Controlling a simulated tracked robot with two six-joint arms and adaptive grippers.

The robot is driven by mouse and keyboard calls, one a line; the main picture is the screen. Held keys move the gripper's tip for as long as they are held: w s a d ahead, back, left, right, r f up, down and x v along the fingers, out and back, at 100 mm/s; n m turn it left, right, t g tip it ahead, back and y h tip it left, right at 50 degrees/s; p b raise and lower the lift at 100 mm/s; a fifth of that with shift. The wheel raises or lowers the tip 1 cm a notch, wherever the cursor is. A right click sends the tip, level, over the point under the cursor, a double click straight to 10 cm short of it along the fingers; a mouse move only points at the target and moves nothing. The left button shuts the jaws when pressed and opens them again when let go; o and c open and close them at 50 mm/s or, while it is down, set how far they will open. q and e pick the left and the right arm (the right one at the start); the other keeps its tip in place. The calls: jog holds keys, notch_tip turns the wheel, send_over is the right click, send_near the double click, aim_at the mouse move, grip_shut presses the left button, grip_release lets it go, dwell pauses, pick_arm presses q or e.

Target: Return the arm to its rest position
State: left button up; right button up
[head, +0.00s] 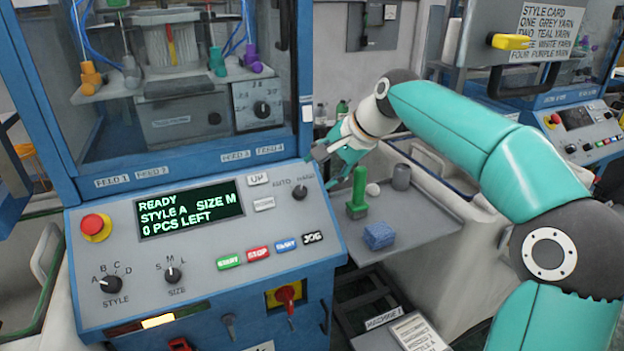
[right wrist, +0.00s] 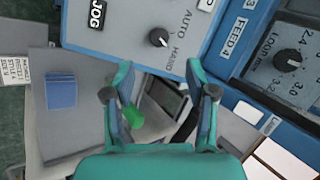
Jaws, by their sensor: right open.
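My right arm (head: 455,140) is teal and reaches in from the right in the head view. Its gripper (head: 328,160) is beside the upper right corner of the control panel (head: 200,285), near the AUTO/HAND knob (head: 299,193). In the right wrist view the gripper (right wrist: 160,80) is open with nothing between its fingers. The AUTO/HAND knob (right wrist: 158,38) shows beyond the fingertips, apart from them. My left gripper is not in view.
The machine's blue frame (head: 305,80) stands close to the gripper. A second machine (head: 590,125) is at right.

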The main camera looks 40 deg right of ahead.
jog(key=shift+v, duration=1.1)
jog(key=a+f+n+g+y, duration=0.1)
jog(key=a+f, duration=0.2)
jog(key=f, duration=0.1)
jog(key=a+f+n+g+y+p, duration=0.1)
jog(key=a+f+n+g, duration=0.1)
jog(key=f, duration=0.3)
jog(key=a+f+n+g+y+p, duration=0.1)
jog(key=a+f, duration=0.3)
jog(key=shift+a+f, duration=0.15)
jog(key=shift+a, duration=0.25)
jog(key=s+a+f+n+g+p, duration=0.1)
jog(key=s+a+f+n, duration=0.2)
jog(key=f, duration=0.8)
jog(key=s+a+f+n+g, duration=0.1)
jog(key=s+a+f+n, duration=0.2)
jog(key=s+a+f, duration=0.5)
jog(key=s+a+f+n+p, duration=0.1)
jog(key=s+a+f+n, duration=0.2)
jog(key=s+a+f, duration=0.3)
jog(key=s+f, duration=0.4)
jog(key=f, duration=0.5)
jog(key=shift+s+f+n+g+h+p, duration=0.2)
jog(key=shift+n+g+h+p, duration=0.1)
jog(key=shift+g, duration=0.1)
